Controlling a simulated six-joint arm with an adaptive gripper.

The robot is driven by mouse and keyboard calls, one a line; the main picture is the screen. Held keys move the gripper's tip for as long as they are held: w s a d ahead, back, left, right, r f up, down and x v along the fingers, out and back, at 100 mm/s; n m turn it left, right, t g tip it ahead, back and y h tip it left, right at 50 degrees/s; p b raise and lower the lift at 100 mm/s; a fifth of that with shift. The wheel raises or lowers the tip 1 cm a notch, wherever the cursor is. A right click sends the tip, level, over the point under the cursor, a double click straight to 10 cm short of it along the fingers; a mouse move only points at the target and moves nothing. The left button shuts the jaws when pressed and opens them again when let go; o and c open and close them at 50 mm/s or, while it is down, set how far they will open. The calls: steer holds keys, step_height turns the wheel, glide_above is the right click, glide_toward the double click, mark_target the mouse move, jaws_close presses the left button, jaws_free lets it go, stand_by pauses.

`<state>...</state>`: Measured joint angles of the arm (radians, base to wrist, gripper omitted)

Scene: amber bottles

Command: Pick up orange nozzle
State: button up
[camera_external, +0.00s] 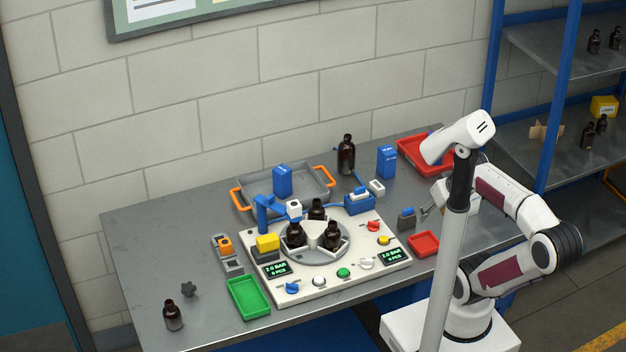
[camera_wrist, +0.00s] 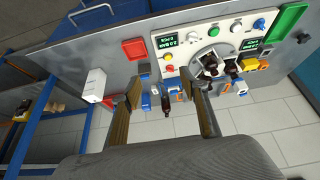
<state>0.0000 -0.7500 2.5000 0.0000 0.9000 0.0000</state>
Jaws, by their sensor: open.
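The orange nozzle (camera_external: 225,244) sits on a small grey holder (camera_external: 231,264) at the left of the white machine panel, behind the green tray. In the wrist view, which is turned around, a small orange spot at the right (camera_wrist: 263,64) appears to be this nozzle. My gripper (camera_external: 427,209) is over the right part of the table, far from the nozzle. In the wrist view its two fingers (camera_wrist: 165,88) are wide apart with nothing held. The gripper is partly hidden by my arm in the external view.
The white panel (camera_external: 300,291) with a rotary plate and amber bottles lies between gripper and nozzle. A blue post (camera_external: 262,213), yellow block (camera_external: 268,242), green tray (camera_external: 248,316) and grey tray with orange handles (camera_external: 256,208) crowd the nozzle. A tall amber bottle (camera_external: 346,156) stands at the back.

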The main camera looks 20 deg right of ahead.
steer(key=w+a+r+n+t+y, duration=0.1)
steer(key=w+a+r+y, duration=0.1)
steer(key=w+a, duration=0.7)
steer(key=w+a+r+n+t+y, duration=0.1)
steer(key=w+a+r+t+y, duration=0.15)
steer(key=w+a, duration=0.6)
steer(key=m+t+h, duration=0.2)
steer(key=t, duration=0.2)
glide_above(229, 246)
steer(key=s+d, duration=0.2)
step_height(229, 246, down, 20)
steer(key=s+f, duration=0.1)
steer(key=f, duration=0.1)
steer(key=s+a+f+t+h, duration=0.1)
steer(key=f, duration=0.1)
steer(key=s+a+f+h, duration=0.1)
steer(key=f, duration=0.1)
steer(key=shift+f, duration=0.3)
steer(key=shift+s+f+t+h, duration=0.25)
steer(key=shift+s+f, duration=0.15)
steer(key=shift+f, duration=0.05)
steer(key=shift+w, duration=0.15)
